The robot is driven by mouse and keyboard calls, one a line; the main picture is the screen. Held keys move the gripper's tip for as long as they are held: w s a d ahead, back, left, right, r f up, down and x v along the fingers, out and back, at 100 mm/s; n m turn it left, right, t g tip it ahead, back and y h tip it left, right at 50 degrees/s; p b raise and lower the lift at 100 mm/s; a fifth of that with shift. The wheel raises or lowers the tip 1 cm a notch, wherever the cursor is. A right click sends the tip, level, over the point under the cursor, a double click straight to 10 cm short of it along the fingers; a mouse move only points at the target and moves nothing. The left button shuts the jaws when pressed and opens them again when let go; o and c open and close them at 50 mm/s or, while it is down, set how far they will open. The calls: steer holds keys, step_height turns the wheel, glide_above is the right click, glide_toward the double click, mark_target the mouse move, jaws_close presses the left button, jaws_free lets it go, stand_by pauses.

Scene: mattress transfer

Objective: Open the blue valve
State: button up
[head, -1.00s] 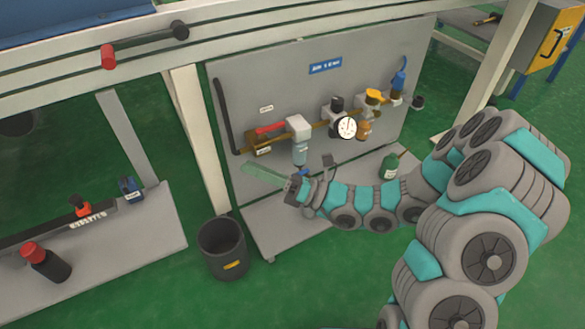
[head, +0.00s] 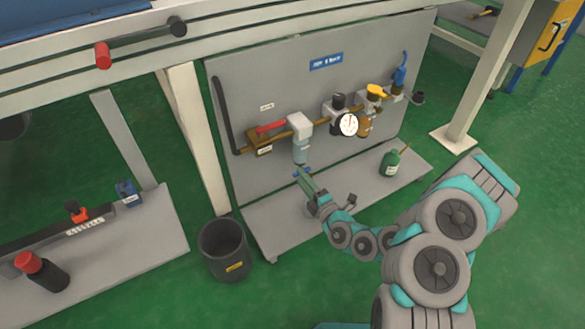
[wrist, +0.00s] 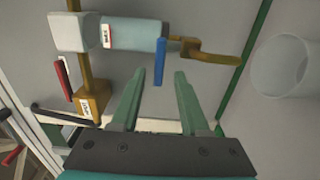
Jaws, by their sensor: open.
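A small blue handle (wrist: 160,62) sits on the brass outlet under the filter bowl (wrist: 134,33) in the wrist view. In the head view a bit of this blue handle (head: 301,172) shows just under the bowl (head: 301,151). My gripper (wrist: 160,75) is open and empty, with its green fingers pointing at the handle. The handle lies in line with the gap between the fingertips; I cannot tell whether it is between them in depth. In the head view my gripper (head: 303,178) is below the bowl. Another blue lever (head: 400,75) stands at the pipe's right end.
The grey panel (head: 240,75) carries a red lever (head: 270,127), a gauge (head: 346,124) and a yellow knob (head: 375,91). A green bottle (head: 391,163) stands on the shelf at right. A dark bin (head: 223,248) stands at left. A pale round container (wrist: 283,65) shows in the wrist view.

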steer(key=x, duration=0.6)
steer(key=shift+b, duration=0.4)
steer(key=shift+a+r, duration=0.1)
jaws_close()
